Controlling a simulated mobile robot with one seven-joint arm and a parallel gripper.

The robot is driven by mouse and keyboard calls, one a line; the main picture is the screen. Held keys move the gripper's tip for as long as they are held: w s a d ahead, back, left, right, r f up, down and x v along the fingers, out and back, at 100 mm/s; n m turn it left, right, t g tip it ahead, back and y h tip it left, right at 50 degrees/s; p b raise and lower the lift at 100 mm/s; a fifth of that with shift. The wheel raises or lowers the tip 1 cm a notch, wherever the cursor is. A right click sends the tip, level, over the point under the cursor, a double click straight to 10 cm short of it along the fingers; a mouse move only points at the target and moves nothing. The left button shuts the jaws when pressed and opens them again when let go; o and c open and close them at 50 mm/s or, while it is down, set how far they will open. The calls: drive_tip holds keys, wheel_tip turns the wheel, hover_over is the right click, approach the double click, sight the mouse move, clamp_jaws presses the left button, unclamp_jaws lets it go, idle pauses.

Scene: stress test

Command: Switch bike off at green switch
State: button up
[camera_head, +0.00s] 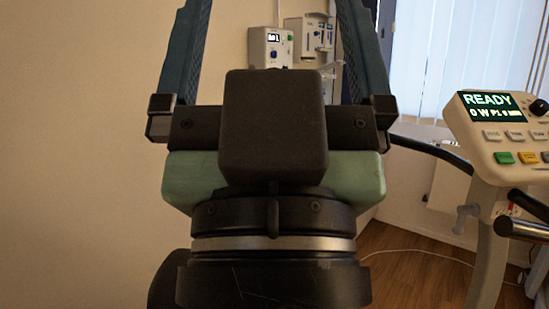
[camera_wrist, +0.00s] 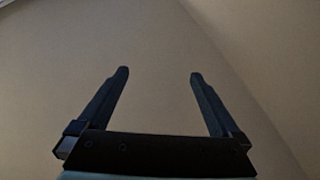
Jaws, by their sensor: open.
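The exercise bike's console (camera_head: 500,130) is at the right edge in the head view. Its lit display (camera_head: 490,106) reads "READY" and "0 W". A green button (camera_head: 502,158) sits in its lower row, left of an orange one. A small marked panel (camera_head: 508,209) shows lower on the bike, too small to read. I cannot tell whether the green button is the green switch. My gripper (camera_wrist: 158,74) is open and empty, with its fingers wide apart. It is left of the console in the head view and apart from it. The wrist view shows only bare wall beyond it.
The bike's dark handlebars (camera_head: 528,231) reach in at the lower right. Medical devices (camera_head: 270,47) hang on the back wall, partly behind my gripper. A white cable (camera_head: 425,252) lies on the wooden floor. Window blinds (camera_head: 455,60) are behind. A bare wall (camera_head: 80,150) fills the left.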

wheel_tip(320, 180, up, 6)
drive_tip(key=p, duration=0.3)
drive_tip(key=shift+f+p, duration=0.1)
drive_tip(key=shift+p, duration=0.25)
